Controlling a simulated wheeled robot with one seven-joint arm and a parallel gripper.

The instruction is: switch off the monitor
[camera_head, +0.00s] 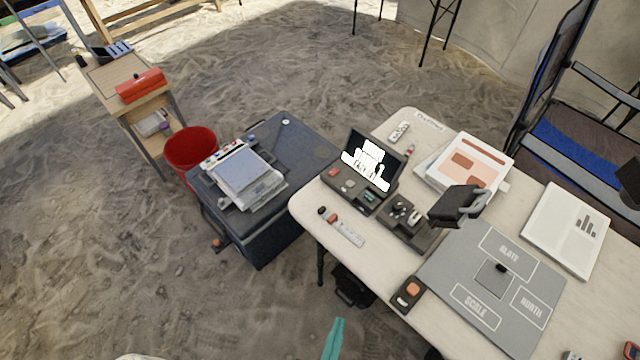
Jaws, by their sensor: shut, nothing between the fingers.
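The monitor (370,161) is a small dark screen standing tilted at the left part of the white table. Its screen is lit, with a bright white picture on it. A dark control base (349,197) sits in front of it, with a red part (334,172) at its left end, a pale round part and a small teal part. I cannot tell which of these is the switch. My gripper (338,322) shows as narrow teal fingers at the bottom edge, shut and empty. It is below and left of the table, well apart from the monitor.
The white table (302,205) also bears a dark tray (407,216) of small items, a black device (455,204), a grey sorting mat (440,262) and an orange-buttoned box (408,294). A dark blue case (262,238) stands left. Sandy floor is free at lower left.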

